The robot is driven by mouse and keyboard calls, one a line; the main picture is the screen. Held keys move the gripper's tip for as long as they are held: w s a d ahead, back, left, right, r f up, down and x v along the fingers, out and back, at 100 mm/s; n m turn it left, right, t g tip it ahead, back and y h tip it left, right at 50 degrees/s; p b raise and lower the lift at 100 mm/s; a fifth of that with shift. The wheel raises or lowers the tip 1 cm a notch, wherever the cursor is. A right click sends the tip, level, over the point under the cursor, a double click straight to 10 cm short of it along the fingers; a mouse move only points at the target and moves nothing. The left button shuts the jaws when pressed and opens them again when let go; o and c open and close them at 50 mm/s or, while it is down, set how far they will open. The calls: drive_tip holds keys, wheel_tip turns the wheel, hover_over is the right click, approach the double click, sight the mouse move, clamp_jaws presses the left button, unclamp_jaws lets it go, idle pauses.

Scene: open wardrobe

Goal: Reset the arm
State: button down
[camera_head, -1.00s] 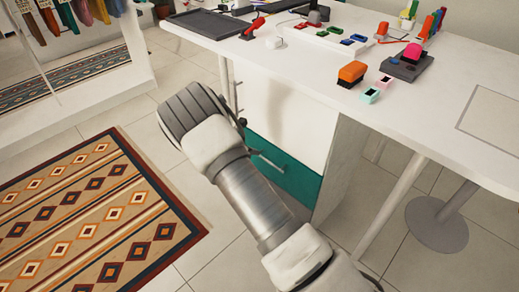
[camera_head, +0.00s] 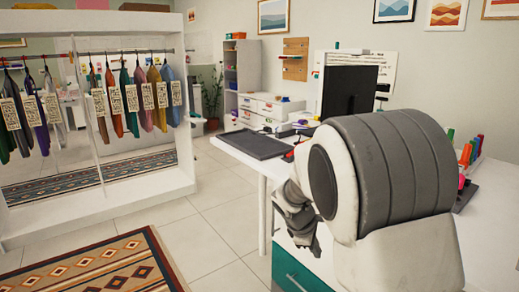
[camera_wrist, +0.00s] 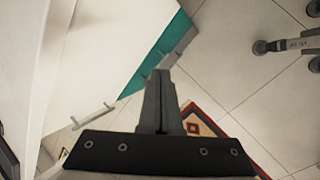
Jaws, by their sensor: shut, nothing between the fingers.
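My arm is folded up close to the head camera, and its grey and white links fill the right side of that view. My gripper (camera_head: 313,246) hangs at the lower left of these links, in front of the desk, partly hidden by the wrist. In the wrist view my gripper (camera_wrist: 159,82) is shut, with its two dark fingers together and nothing between them. Beyond the fingers are floor tiles, a rug corner (camera_wrist: 197,118) and the teal drawer front (camera_wrist: 155,58).
A white desk (camera_head: 250,160) with a teal drawer (camera_head: 298,272) stands close by my arm. A dark tray (camera_head: 253,144) lies on it. An open wardrobe (camera_head: 98,190) with hanging clothes is at the left. A patterned rug (camera_head: 105,265) lies in front, with clear tiled floor (camera_head: 215,225) between.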

drive_tip(key=s+d+r+m+y, duration=0.1)
drive_tip(key=s+r+m+y, duration=0.2)
drive_tip(key=s+r+m, duration=0.7)
drive_tip(key=s+a+r+m+t+y, duration=0.1)
drive_tip(key=s+r+m, duration=0.1)
drive_tip(key=s, duration=0.7)
drive_tip(key=s+a+r+m+t, duration=0.1)
drive_tip(key=s+r, duration=0.1)
drive_tip(key=s, duration=0.7)
wheel_tip(320, 180, up, 18)
drive_tip(key=p, duration=1.8)
drive_tip(key=shift+d+m+p, duration=0.15)
drive_tip(key=shift+m+p, duration=0.15)
drive_tip(key=shift+p, duration=0.1)
drive_tip(key=shift+s+r, duration=0.1)
